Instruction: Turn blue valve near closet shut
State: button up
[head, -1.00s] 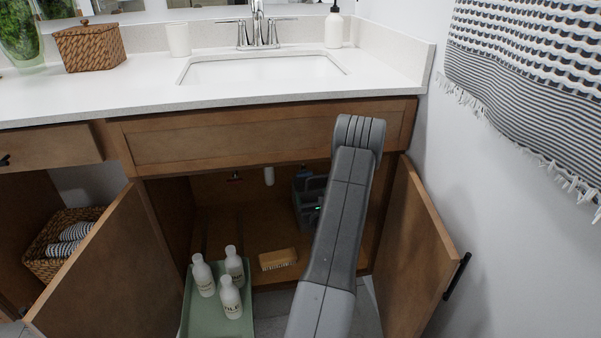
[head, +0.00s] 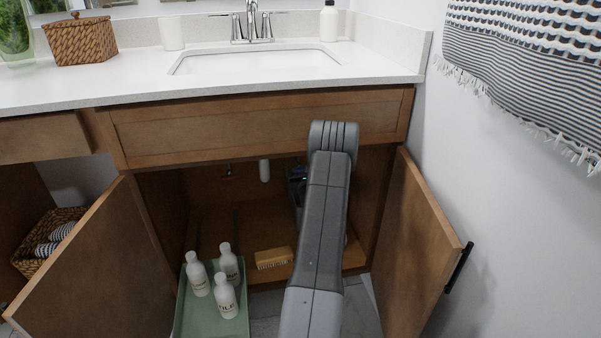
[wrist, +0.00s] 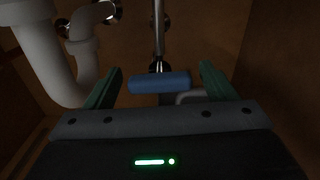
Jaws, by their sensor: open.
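The blue valve (wrist: 160,82) shows in the wrist view as a blue bar-shaped handle lying crosswise, with a metal pipe rising behind it. My gripper (wrist: 162,69) is open, with one green finger on each side of the handle. The handle lies between the fingers, with a gap visible on both sides. In the head view my gripper (head: 297,176) is inside the open cabinet under the sink, partly hidden behind my arm. I cannot make out the blue valve in that view.
White drain pipes (wrist: 50,60) stand left of my gripper. A brush (head: 273,258) lies on the cabinet floor, near a green tray (head: 205,328) with white bottles. Open doors (head: 413,250) flank the cabinet.

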jog(key=shift+c, duration=0.2)
jog(key=c, duration=1)
jog(key=shift+o, duration=0.3)
jog(key=shift+m, duration=0.5)
jog(key=o, duration=1)
jog(key=s+d+p, duration=0.1)
jog(key=s, duration=0.3)
jog(key=s+p, duration=0.1)
jog(key=s, duration=0.4)
jog(key=s+d+p, duration=0.1)
jog(key=s, duration=0.3)
jog(key=shift+s+d+p, duration=0.35)
jog(key=shift+p, duration=0.05)
